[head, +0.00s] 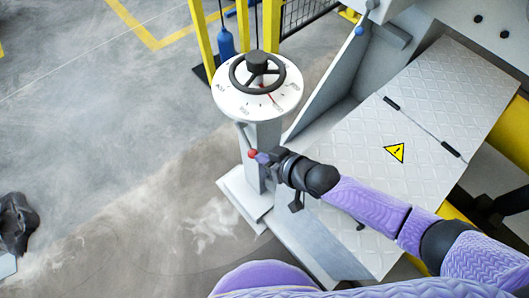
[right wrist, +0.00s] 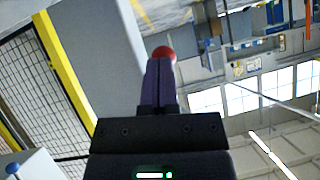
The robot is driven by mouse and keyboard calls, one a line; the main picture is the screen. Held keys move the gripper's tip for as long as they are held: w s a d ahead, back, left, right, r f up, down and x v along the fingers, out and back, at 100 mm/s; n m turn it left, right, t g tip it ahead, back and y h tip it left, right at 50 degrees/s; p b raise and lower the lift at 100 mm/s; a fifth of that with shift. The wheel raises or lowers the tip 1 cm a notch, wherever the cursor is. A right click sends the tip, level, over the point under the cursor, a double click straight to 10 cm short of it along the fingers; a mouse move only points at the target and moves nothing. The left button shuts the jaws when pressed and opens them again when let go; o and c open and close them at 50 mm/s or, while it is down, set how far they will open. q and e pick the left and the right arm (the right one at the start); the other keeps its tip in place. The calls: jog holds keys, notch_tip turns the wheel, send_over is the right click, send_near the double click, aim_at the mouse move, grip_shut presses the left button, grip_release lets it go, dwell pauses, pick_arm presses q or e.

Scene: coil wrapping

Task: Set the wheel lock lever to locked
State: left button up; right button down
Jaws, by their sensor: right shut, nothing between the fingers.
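The wheel lock lever shows a red ball knob (head: 252,154) on a thin grey rod, on the side of the pedestal below the dial. The black handwheel (head: 257,70) sits on a white round dial (head: 222,98) with marks. My right gripper (head: 262,158) is shut and empty, its fingertips at the red knob. In the right wrist view the shut purple fingers (right wrist: 158,82) point at the knob (right wrist: 164,53), which shows just beyond their tips. I cannot tell whether they touch it. My left gripper is not in view.
A grey pedestal (head: 266,140) carries the dial. A tread-plate ramp (head: 430,110) with a yellow warning sign lies to the right. Yellow posts (head: 201,40) and a blue cylinder (head: 226,42) stand behind. Open concrete floor (head: 100,110) lies to the left.

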pick_arm(q)
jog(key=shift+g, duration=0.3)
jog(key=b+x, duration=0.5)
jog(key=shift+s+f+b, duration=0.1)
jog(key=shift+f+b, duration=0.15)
jog(key=shift+b, duration=0.1)
pick_arm(e)
notch_tip(320, 180, down, 6)
jog(key=w+a, duration=0.2)
jog(key=shift+w, duration=0.4)
jog(key=shift+r, duration=0.1)
